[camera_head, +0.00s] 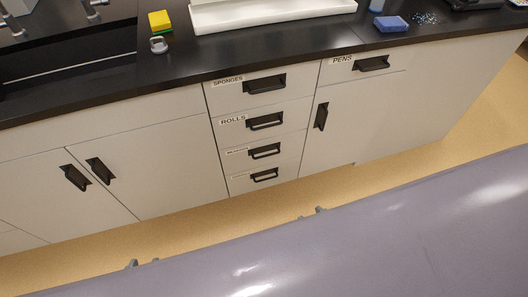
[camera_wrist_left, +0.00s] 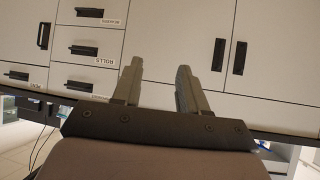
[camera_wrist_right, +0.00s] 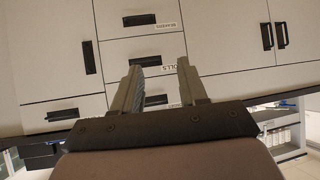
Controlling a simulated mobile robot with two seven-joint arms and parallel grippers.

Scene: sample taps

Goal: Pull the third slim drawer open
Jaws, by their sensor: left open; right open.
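The third slim drawer from the top (camera_head: 288,145) is in the white stack in the head view, flush with its neighbours. Its black bar handle (camera_head: 264,152) is free; its label is too small to read there. The handle also shows in the upside-down right wrist view (camera_wrist_right: 138,19) and left wrist view (camera_wrist_left: 89,12). My right gripper (camera_head: 311,213) is open and empty, apart from the drawer fronts; its fingers (camera_wrist_right: 157,65) point at the stack. My left gripper (camera_head: 143,262) is open and empty, further left; its fingers (camera_wrist_left: 160,66) face the cabinet doors, touching nothing.
The sponges drawer (camera_head: 265,84) and rolls drawer (camera_head: 265,121) lie above, another drawer (camera_head: 265,175) below, all shut. A pens drawer (camera_head: 372,63) is to the right, double doors (camera_head: 88,177) to the left. The black counter (camera_head: 230,58) overhangs. Tan floor (camera_head: 215,228) is clear.

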